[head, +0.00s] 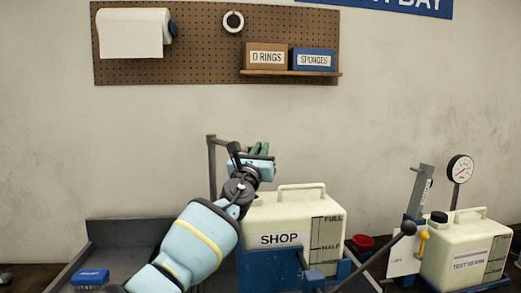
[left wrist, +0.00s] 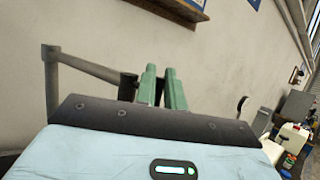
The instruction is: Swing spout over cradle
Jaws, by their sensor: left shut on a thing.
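The spout (head: 212,168) is a grey upright pipe with a short arm bent to the right at its top, standing behind my left arm. It also shows in the left wrist view (left wrist: 88,66), where its arm ends in a dark tip beside my green fingers. My left gripper (head: 259,149) is at that end, its fingers (left wrist: 163,75) close together; the exact contact is hidden. A blue cradle (head: 262,272) lies below and right, around the foot of a cream tank marked SHOP (head: 275,240). My right gripper is out of view.
A gauge (head: 460,168), a second cream tank (head: 466,252) and a lever with a dark knob (head: 408,228) stand at the right. A red cup (head: 362,242) is behind the SHOP tank's right side. A blue brush (head: 90,276) lies at the left in a grey tray (head: 125,232).

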